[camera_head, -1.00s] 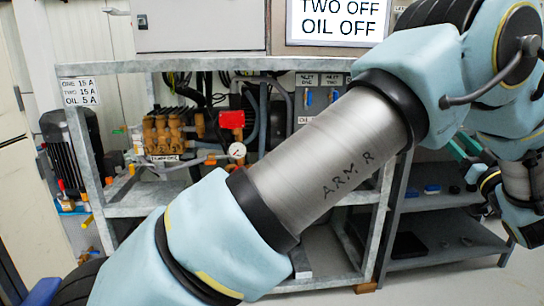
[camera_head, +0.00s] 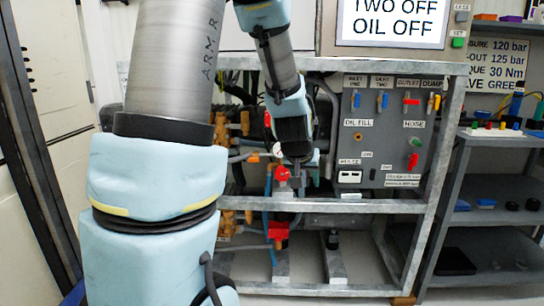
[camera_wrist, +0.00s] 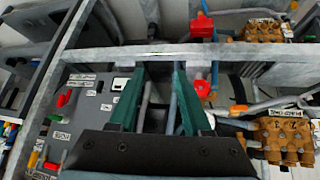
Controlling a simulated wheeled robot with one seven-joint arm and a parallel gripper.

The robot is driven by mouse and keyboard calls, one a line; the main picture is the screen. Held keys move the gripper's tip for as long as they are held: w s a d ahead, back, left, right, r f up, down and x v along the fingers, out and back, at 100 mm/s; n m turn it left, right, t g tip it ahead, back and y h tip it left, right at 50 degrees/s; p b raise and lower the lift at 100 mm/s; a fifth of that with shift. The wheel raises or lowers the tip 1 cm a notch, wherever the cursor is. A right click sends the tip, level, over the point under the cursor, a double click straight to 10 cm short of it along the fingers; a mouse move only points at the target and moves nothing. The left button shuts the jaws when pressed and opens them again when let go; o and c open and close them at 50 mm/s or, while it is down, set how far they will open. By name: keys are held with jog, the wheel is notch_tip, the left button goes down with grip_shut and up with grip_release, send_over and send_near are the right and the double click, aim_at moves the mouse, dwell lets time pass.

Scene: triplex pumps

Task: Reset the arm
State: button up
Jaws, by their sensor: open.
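My arm rises on the left of the head view and bends over, its forearm hanging down at the middle. My gripper (camera_head: 300,160) is at its lower end, in front of the pump rack (camera_head: 440,165), just left of the grey valve panel (camera_head: 385,125). In the wrist view, my gripper (camera_wrist: 159,70) shows two green fingers spread apart with nothing held between them. Beyond them lie a rack bar (camera_wrist: 255,47) and pipes; I cannot tell whether the fingers touch any of these.
Red valve parts (camera_head: 278,230) sit below my gripper. Brass pump blocks (camera_wrist: 285,138) are on the right in the wrist view. A screen (camera_head: 390,20) reads "TWO OFF OIL OFF". A dark shelf unit (camera_head: 500,215) stands right. Clear floor (camera_head: 480,298) shows at the lower right.

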jog(key=s+a+f+n+g+y, duration=0.25)
jog(key=s+a+g, duration=0.25)
jog(key=s+a, duration=1)
notch_tip(320, 180, up, 23)
jog(key=p, duration=2.3)
jog(key=shift+a+f+p, duration=0.2)
jog(key=shift+a+p, duration=0.1)
jog(key=shift+a, duration=0.15)
